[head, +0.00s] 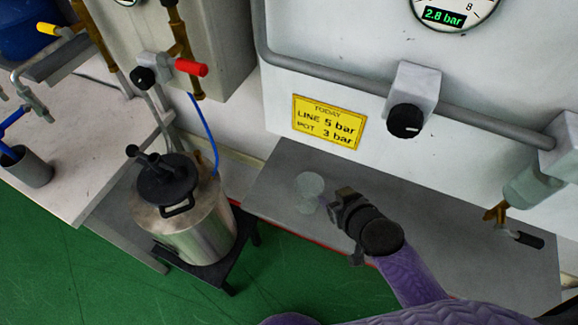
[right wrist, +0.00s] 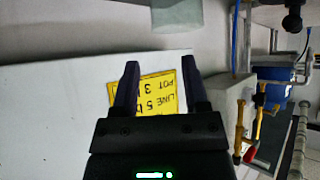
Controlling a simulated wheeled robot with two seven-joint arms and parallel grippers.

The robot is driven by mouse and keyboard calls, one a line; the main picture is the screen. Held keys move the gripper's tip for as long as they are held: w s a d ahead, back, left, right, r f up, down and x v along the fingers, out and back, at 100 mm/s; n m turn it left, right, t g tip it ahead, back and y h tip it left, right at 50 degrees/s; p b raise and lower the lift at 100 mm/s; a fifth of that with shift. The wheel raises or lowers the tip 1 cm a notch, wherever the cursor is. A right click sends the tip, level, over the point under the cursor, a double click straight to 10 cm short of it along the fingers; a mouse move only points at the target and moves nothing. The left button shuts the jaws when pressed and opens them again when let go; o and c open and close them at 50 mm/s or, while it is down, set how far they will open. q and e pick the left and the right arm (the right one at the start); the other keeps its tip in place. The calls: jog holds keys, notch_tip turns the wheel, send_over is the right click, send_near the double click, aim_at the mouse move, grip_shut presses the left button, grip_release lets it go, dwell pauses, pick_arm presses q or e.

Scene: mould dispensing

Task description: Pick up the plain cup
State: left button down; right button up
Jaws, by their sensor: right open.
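The plain cup (head: 309,188) is pale and translucent. It stands on the grey bench top (head: 270,190), below the yellow sign. My right gripper (head: 342,205) is just to the right of the cup in the head view, apart from it as far as I can tell. In the right wrist view its two fingers (right wrist: 160,85) are spread with nothing between them. A pale greenish shape at the top edge there looks like the cup (right wrist: 177,14), partly cut off. My left gripper is not in view.
A steel pressure pot (head: 190,225) with a black lid stands left of the bench. A pipe (head: 330,72) and a black knob (head: 405,121) are on the wall panel above. A valve (head: 515,212) hangs at right. A dark grey cup (head: 30,168) stands far left.

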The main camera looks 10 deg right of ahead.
aim_at(318, 180)
jog(key=b+x, duration=0.1)
jog(key=x, duration=0.2)
jog(key=b+x, duration=0.2)
jog(key=x, duration=0.1)
jog(key=b+x, duration=0.1)
jog(key=x, duration=0.2)
jog(key=shift+w+d+f+b, duration=0.15)
jog(key=shift+w+d+b, duration=0.15)
jog(key=shift+d+b, duration=0.1)
jog(key=shift+w+a, duration=0.1)
jog(key=shift+c, duration=0.3)
grip_shut()
dwell(0.4)
